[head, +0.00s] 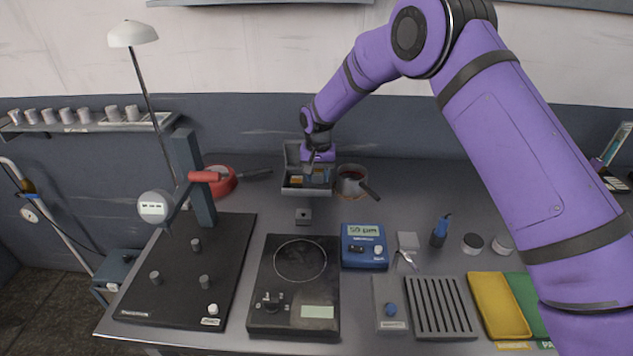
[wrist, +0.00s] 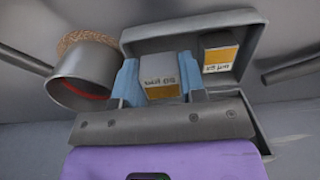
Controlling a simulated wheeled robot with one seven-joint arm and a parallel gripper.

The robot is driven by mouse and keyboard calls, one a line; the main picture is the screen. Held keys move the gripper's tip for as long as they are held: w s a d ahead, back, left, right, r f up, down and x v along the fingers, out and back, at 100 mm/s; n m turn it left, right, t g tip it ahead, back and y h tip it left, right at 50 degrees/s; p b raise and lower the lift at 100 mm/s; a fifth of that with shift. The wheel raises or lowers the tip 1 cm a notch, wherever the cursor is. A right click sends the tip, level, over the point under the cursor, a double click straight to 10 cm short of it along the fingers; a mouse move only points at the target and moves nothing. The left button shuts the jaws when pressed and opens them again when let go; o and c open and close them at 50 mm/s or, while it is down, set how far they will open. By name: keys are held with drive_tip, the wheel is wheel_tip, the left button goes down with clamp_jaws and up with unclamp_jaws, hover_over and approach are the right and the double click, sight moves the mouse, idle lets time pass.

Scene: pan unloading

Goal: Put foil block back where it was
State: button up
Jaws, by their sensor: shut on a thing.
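The open grey box (head: 307,191) stands at the back of the bench, and my gripper (head: 318,170) is over its right part. In the wrist view, the box (wrist: 190,30) lies behind the blue fingertips of my gripper (wrist: 160,88). The gripper is shut on a grey block with a white and yellow label, which I take as the foil block (wrist: 161,78). The label's print is too small to read surely. A second labelled block (wrist: 220,55) sits in the box, to the right in the wrist view. My gripper hides whether the held block touches the box floor.
A pot (head: 350,182) with reddish contents stands close right of the box; its handle points to the front right. A red pan (head: 221,182) is to the left.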

sight(317, 181)
drive_tip(key=shift+w+a, duration=0.2)
drive_tip(key=shift+w, duration=0.55)
drive_tip(key=shift+f, duration=1.75)
drive_tip(key=shift+f, duration=0.1)
drive_tip(key=o, duration=0.7)
drive_tip(key=shift+f, duration=0.1)
drive_tip(key=shift+c, duration=0.2)
wheel_tip(317, 181, up, 12)
drive_tip(key=shift+r, duration=0.2)
